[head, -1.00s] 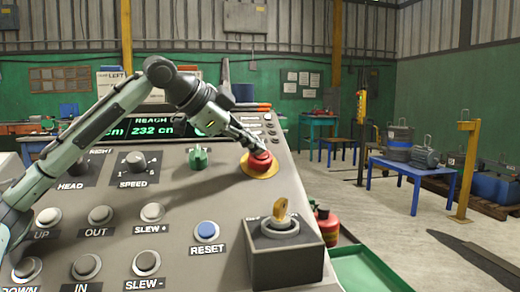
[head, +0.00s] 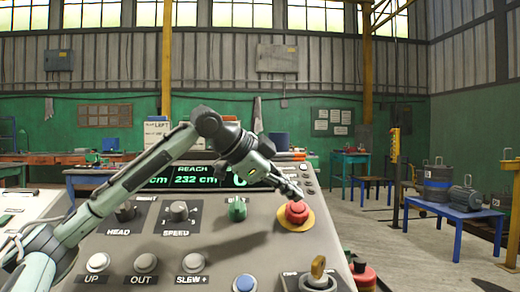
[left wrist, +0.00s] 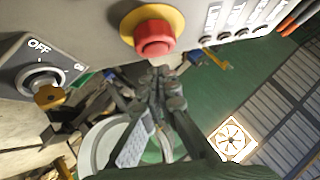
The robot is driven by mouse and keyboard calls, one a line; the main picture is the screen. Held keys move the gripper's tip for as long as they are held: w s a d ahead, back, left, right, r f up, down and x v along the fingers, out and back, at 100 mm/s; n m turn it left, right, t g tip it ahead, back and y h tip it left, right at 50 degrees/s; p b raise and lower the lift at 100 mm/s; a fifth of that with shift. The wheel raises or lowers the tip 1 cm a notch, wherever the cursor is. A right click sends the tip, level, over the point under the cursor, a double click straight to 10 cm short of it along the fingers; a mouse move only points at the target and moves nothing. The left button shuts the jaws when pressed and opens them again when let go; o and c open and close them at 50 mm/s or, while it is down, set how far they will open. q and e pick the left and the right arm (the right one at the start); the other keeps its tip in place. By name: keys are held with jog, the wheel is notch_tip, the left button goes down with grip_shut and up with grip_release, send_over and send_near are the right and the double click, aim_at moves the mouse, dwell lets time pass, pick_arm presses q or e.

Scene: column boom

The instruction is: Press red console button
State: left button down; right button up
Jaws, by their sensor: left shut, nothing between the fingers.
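The red console button (head: 297,212) is a mushroom knob on a yellow ring at the right side of the sloped grey console (head: 345,248). It also shows in the left wrist view (left wrist: 154,38), at the top middle. My left gripper (head: 296,193) is shut and empty, with its fingertips right by the upper left of the button in the head view. In the left wrist view the closed fingers (left wrist: 157,75) point at the button's lower edge. I cannot tell whether they touch it. My right gripper is not in view.
A green knob (head: 237,209) sits left of the button. A yellow key switch (head: 318,270) and a blue reset button (head: 244,283) are nearer. A display reads 232 cm reach. A blue table (head: 450,212) with a motor and drum stands at right.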

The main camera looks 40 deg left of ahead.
pick_arm(q)
jog(key=d+r+v, duration=0.1)
jog(key=v, duration=1)
jog(key=shift+w, duration=0.25)
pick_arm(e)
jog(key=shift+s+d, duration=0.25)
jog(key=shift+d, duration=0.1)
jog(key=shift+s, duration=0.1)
